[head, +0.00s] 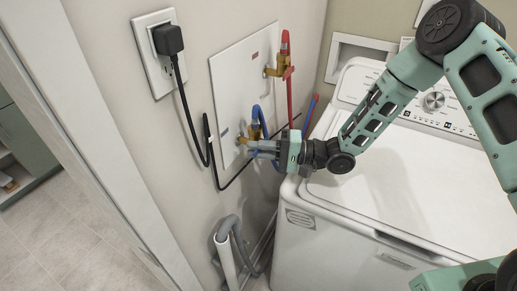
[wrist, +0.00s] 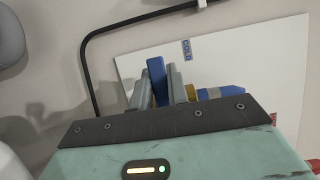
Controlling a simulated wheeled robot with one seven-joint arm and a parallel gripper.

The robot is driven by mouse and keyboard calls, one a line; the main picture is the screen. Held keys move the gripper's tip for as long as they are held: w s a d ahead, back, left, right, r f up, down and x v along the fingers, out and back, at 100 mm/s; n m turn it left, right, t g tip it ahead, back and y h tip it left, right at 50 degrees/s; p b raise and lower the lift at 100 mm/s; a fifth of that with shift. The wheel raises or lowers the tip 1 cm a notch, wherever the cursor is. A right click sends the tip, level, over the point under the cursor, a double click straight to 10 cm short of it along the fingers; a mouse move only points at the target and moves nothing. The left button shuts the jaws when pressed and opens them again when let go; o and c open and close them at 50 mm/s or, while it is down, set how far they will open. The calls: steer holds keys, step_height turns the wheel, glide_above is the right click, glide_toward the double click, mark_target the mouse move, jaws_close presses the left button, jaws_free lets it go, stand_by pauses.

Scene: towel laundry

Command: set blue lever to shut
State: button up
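The blue lever (wrist: 156,77) shows in the wrist view between my gripper's two grey fingers, in front of the white wall panel. My gripper (wrist: 160,88) is shut on it, with a finger close against each side. In the head view my gripper (head: 262,147) reaches left to the lower valve on the panel. Brass and blue parts (head: 256,129) of that valve show just above the fingers. The fingers hide much of the lever there. A brass fitting (wrist: 192,93) and a blue piece (wrist: 220,96) show right of the fingers in the wrist view.
The white panel (head: 232,75) also carries a brass valve (head: 270,71) with red parts, higher up. A black cord (head: 190,115) hangs from the outlet (head: 155,65) and passes near the valve. The white washer (head: 400,180) stands below my arm. A grey drain hose (head: 226,240) is below.

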steer(key=o, duration=0.4)
steer(key=shift+d, duration=0.15)
steer(key=s+d+b, duration=0.1)
steer(key=d, duration=0.4)
steer(key=s+d+b, duration=0.1)
steer(key=d+b, duration=0.1)
steer(key=d, duration=0.4)
steer(key=s+d+b, duration=0.1)
steer(key=d, duration=0.5)
steer(key=shift+s+b, duration=0.15)
steer(key=shift+b, duration=0.2)
steer(key=w+a+r+n+t+h, duration=0.25)
steer(key=a+n+h, duration=0.25)
steer(key=a+h, duration=0.45)
steer(key=s+r+n+g+h, duration=0.1)
steer(key=s+r+g+h, duration=0.1)
steer(key=s, duration=0.7)
steer(key=s+d+r+n+g+h, duration=0.1)
steer(key=s+r+n+g+h, duration=0.1)
steer(key=s, duration=0.7)
steer(key=s+r+n+g+h, duration=0.2)
steer(key=s+h, duration=0.1)
steer(key=s, duration=0.6)
steer(key=shift+d+h, duration=0.25)
steer(key=shift+d, duration=0.1)
